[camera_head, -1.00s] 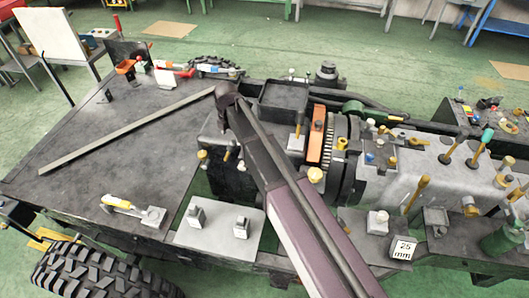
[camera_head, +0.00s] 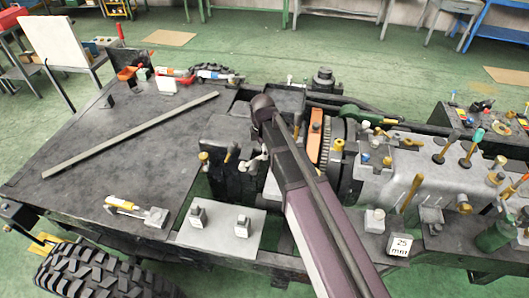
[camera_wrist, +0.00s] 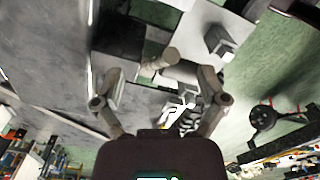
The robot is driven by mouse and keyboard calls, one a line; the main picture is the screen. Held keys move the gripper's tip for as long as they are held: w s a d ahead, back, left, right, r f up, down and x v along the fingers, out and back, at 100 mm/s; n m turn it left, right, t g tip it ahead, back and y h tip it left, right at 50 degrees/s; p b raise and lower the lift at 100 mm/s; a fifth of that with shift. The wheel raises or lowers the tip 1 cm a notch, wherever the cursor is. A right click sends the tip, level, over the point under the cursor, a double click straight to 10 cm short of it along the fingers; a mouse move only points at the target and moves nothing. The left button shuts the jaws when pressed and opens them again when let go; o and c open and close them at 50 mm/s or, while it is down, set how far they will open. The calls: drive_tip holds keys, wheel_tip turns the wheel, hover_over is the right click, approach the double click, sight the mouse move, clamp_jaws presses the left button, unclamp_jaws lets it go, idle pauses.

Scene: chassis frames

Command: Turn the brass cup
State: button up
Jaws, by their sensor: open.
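Several small brass-coloured round pieces stand on the chassis in the head view: one (camera_head: 203,157) on the dark block left of my arm, another (camera_head: 337,146) right of the orange plate. I cannot tell which is the brass cup. My gripper (camera_wrist: 158,76) is open in the wrist view, its two fingers spread left and right. A tan-grey rounded cylinder (camera_wrist: 160,62) shows around the gap beyond the fingertips; I cannot tell whether it touches either. In the head view my arm hides much of the area beneath it.
A grey plate (camera_head: 220,240) with two small blocks lies at the front. A long bar (camera_head: 130,135) lies on the flat dark deck, which has free room. An orange plate (camera_head: 315,135) and a toothed ring stand close to my arm's right.

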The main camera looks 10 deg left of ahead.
drive_tip(key=shift+s+d+m, duration=0.2)
drive_tip(key=shift+d+m, duration=0.1)
drive_tip(key=shift+d, duration=0.1)
drive_tip(key=shift+c, duration=1.4)
drive_tip(key=shift+s+d+m, duration=0.15)
drive_tip(key=shift+d+m, duration=0.15)
drive_tip(key=shift+d, duration=0.25)
drive_tip(key=s+d+m, duration=0.5)
drive_tip(key=d+m, duration=0.5)
drive_tip(key=d, duration=0.2)
drive_tip(key=s+d+m, duration=0.6)
drive_tip(key=d+m, duration=0.4)
drive_tip(key=d, duration=0.2)
drive_tip(key=shift+d, duration=0.2)
